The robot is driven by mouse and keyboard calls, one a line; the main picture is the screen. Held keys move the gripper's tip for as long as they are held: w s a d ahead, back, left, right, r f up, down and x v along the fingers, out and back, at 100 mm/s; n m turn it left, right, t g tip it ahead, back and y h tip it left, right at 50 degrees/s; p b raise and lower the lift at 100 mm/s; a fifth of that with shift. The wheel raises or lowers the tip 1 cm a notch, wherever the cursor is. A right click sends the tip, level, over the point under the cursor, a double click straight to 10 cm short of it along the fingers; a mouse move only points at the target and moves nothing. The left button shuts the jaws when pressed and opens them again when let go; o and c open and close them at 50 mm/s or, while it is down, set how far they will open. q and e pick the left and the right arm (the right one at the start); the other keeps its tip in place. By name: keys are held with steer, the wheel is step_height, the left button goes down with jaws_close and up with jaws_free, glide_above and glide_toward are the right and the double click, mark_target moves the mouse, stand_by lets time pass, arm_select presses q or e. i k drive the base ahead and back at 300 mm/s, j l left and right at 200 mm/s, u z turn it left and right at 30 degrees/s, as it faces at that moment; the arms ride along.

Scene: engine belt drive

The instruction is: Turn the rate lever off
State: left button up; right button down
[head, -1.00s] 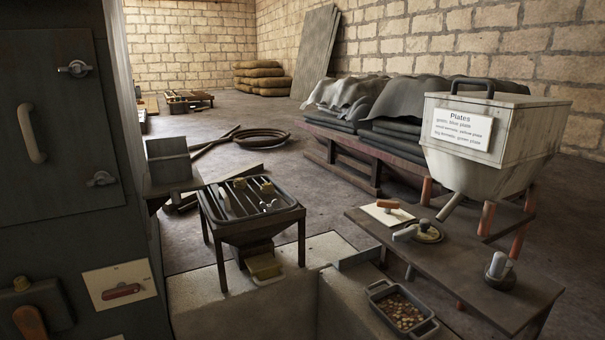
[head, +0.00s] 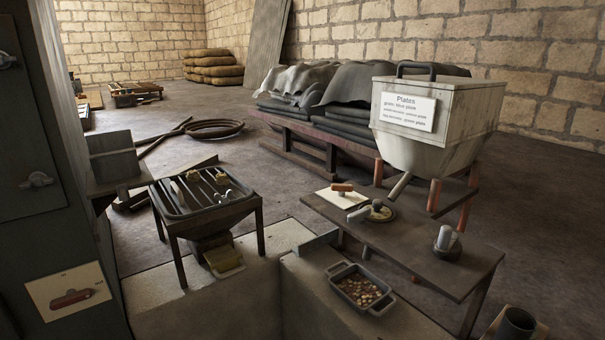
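Several levers are in view, and no readable label tells which is the rate lever. An orange-handled lever (head: 342,188) lies on a cream plate on the dark bench (head: 425,262) at the right. Beside it a grey-handled lever (head: 359,214) sits at a round brassy disc. A grey upright knob (head: 444,238) stands on a dark round base nearer the bench's right end. A red-handled lever (head: 71,298) lies roughly level on a cream plate on the dark cabinet at the lower left. Neither of my grippers is in view.
A pale hopper (head: 451,151) labelled "Plates" stands behind the bench. A grey tray (head: 343,268) of small mixed pieces sits on the low wall before it. A slotted stand (head: 161,208) is left of centre. A dark cylinder (head: 514,326) shows at lower right.

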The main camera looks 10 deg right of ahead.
mark_target(342, 188)
steer(key=i+j, duration=0.25)
steer(key=i+j+z, duration=0.15)
steer(key=j, duration=0.3)
steer(key=i+j, duration=0.3)
